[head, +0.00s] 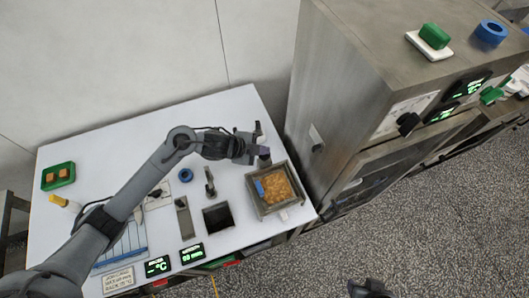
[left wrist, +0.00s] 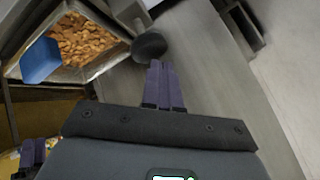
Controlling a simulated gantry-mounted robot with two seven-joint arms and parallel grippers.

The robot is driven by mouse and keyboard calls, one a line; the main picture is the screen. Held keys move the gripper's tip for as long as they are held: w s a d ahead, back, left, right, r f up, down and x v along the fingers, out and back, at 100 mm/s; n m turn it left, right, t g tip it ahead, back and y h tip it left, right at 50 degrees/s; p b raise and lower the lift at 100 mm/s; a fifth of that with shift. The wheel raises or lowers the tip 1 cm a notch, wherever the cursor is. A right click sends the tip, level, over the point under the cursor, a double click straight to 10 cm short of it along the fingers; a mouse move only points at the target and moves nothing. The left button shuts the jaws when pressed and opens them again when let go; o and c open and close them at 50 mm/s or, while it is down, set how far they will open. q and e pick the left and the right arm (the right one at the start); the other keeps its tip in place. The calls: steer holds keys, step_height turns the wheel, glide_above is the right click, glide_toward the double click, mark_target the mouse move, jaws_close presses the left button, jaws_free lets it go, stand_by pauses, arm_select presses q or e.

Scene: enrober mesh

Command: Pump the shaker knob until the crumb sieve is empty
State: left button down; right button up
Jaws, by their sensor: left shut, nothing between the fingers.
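The crumb sieve (head: 256,197) is a square metal tray at the right end of the white table. Orange-brown crumbs (head: 281,187) lie in it with a blue block (head: 259,187) at one side; the crumbs (left wrist: 88,42) also fill much of the tray in the left wrist view. A dark round knob (left wrist: 149,46) stands beside the sieve. My left gripper (head: 262,150) is at the sieve's back edge; its purple fingers (left wrist: 161,68) are shut and empty, their tips just short of or touching the knob. A dark part at the bottom edge (head: 370,288) looks like my right gripper; its fingers are unclear.
A tall metal cabinet (head: 340,95) stands close to the right of the sieve. The white table (head: 110,140) holds a green tray (head: 58,176), a blue ring (head: 186,175), a dark square opening (head: 217,217) and green-lit displays (head: 192,253). The table's back left is clear.

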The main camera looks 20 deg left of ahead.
arm_select(q)
steer(key=shift+f+b, duration=0.35)
steer(key=shift+f, duration=0.35)
stand_by(0.3)
steer(key=shift+f, duration=0.55)
stand_by(0.4)
steer(key=shift+r+p, duration=0.4)
steer(key=shift+r, duration=0.2)
steer(key=shift+r+p, duration=1.15)
steer(key=shift+p, duration=0.1)
step_height(320, 180, up, 5)
steer(key=p, duration=0.5)
